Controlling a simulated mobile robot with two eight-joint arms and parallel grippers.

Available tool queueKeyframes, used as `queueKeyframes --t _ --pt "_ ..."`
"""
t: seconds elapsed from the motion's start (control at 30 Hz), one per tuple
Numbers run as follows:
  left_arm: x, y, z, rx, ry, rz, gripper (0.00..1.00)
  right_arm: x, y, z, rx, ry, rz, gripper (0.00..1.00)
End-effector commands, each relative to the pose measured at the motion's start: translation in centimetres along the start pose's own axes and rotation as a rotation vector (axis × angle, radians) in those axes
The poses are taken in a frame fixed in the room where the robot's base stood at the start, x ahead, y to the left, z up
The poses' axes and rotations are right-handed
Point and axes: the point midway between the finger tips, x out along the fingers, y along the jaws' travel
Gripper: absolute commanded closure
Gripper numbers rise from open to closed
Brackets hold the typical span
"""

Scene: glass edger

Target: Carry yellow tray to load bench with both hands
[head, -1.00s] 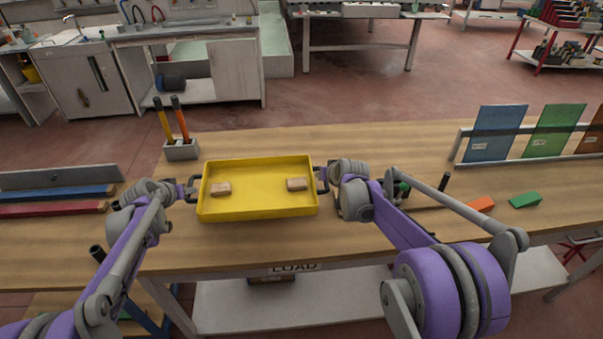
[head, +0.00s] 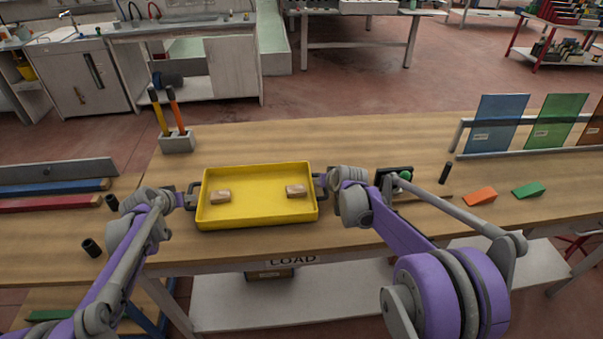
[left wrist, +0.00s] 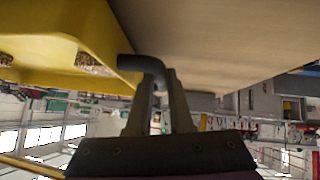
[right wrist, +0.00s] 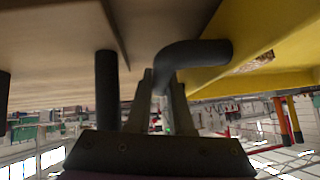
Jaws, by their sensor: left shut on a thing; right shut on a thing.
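The yellow tray (head: 258,208) is over the front part of the wooden load bench (head: 330,145), whose front edge carries the word LOAD. Two small brown blocks lie in it, one at the left (head: 220,196) and one at the right (head: 296,191). My left gripper (head: 190,194) is shut on the tray's left dark handle, which also shows in the left wrist view (left wrist: 150,68). My right gripper (head: 325,184) is shut on the right handle, which shows in the right wrist view (right wrist: 190,52). I cannot tell whether the tray's bottom touches the bench.
A grey holder (head: 177,143) with two upright tools stands behind the tray. A blue bar (head: 60,192) and a red bar (head: 50,205) lie at left. Orange (head: 480,197) and green (head: 528,190) wedges and a rack of coloured panels (head: 495,125) are at right.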

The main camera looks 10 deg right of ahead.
Motion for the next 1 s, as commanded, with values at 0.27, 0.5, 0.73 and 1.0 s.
queueKeyframes --t 0.27,0.5,0.73,1.0 --pt "0.7 -0.1 1.0 -0.001 -0.004 0.000 0.59 0.7 0.2 1.0 0.000 -0.004 0.000 0.59" --pt "0.7 -0.2 0.9 -0.001 -0.004 0.000 0.51 0.7 0.2 0.9 0.000 -0.004 0.001 0.50" --pt "-1.0 -0.2 0.9 -0.002 -0.004 -0.001 0.51 0.7 0.2 0.9 0.000 -0.004 0.001 0.50" --pt "-5.2 -0.2 0.9 -0.002 -0.004 0.000 0.51 0.7 0.2 0.9 0.000 -0.003 0.001 0.50"
